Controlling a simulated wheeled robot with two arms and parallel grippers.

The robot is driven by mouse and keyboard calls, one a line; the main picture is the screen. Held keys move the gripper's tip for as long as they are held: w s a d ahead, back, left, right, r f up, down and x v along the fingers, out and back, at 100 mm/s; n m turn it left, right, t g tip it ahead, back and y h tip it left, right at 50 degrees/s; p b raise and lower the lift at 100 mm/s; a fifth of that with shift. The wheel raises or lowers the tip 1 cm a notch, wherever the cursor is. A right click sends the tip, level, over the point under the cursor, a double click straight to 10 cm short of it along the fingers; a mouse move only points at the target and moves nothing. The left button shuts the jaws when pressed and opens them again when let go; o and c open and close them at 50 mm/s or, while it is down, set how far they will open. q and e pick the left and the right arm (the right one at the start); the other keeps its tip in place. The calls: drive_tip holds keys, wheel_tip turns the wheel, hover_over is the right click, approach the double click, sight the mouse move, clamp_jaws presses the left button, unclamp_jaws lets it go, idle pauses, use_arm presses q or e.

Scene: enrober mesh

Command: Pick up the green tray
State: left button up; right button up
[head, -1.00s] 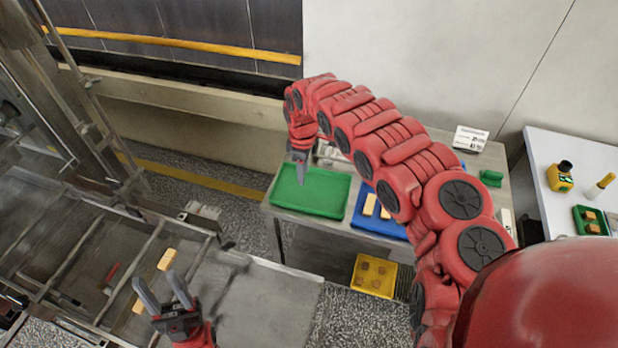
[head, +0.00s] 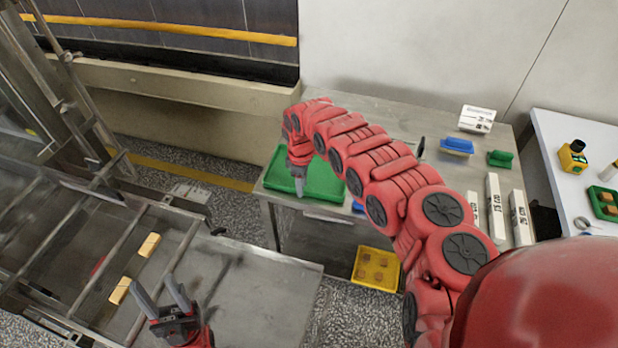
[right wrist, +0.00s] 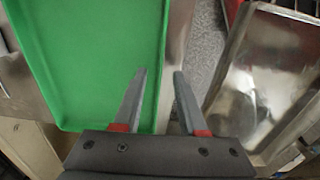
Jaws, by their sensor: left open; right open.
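The green tray (head: 325,182) lies flat near the left end of the metal table. My right arm covers part of it. My right gripper (head: 300,188) points down at the tray's near side. In the right wrist view the gripper (right wrist: 159,74) is open and empty, with one finger over the green tray (right wrist: 95,55) and the other beyond its edge. The tray's rim runs between the fingers in that picture; whether they reach down to it I cannot tell. My left gripper (head: 157,285) is open and empty over the metal surface at lower left.
A yellow tray (head: 376,266) sits low beneath the table. A blue block-like item (head: 457,146), a green one (head: 500,158) and a white box (head: 477,119) stand on the table's right part. A metal frame (head: 150,225) with wooden-looking pieces (head: 149,245) is at left.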

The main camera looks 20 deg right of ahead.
drive_tip(key=shift+f, duration=0.95)
drive_tip(key=shift+r, duration=0.15)
drive_tip(key=shift+c, duration=0.4)
clamp_jaws()
